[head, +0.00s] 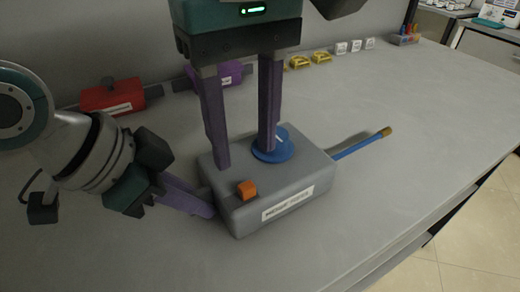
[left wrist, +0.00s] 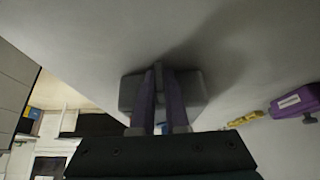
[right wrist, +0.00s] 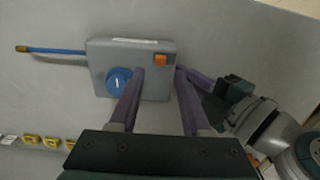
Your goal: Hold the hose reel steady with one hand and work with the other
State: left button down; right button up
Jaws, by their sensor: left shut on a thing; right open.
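The hose reel (head: 288,185) is a grey box on the bench with a round blue dial (head: 285,146), an orange button (head: 247,189) and a white front label. A blue hose (head: 358,147) with a brass tip sticks out to its right; it also shows in the right wrist view (right wrist: 55,51). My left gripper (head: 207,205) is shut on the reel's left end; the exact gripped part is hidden. The left wrist view shows its fingers against the grey body (left wrist: 194,92). My right gripper (head: 245,158) is open, pointing down over the box, one finger overlapping the dial; contact is unclear.
A red labelled block (head: 108,98) and a purple one (head: 230,72) lie behind. Yellow pieces (head: 311,60), white cubes (head: 355,46) and a small bin (head: 406,38) stand farther back. The bench is clear to the right, up to its edge.

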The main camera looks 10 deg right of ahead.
aim_at(246, 186)
jog(key=shift+f, duration=2.9)
jog(key=shift+c, duration=0.3)
grip_shut()
jog(key=shift+s+a, duration=0.25)
jog(key=shift+a, duration=0.5)
jog(key=shift+o, duration=0.3)
grip_release()
jog(key=shift+r, duration=0.1)
notch_tip(246, 186, up, 7)
jog(key=shift+d, duration=0.1)
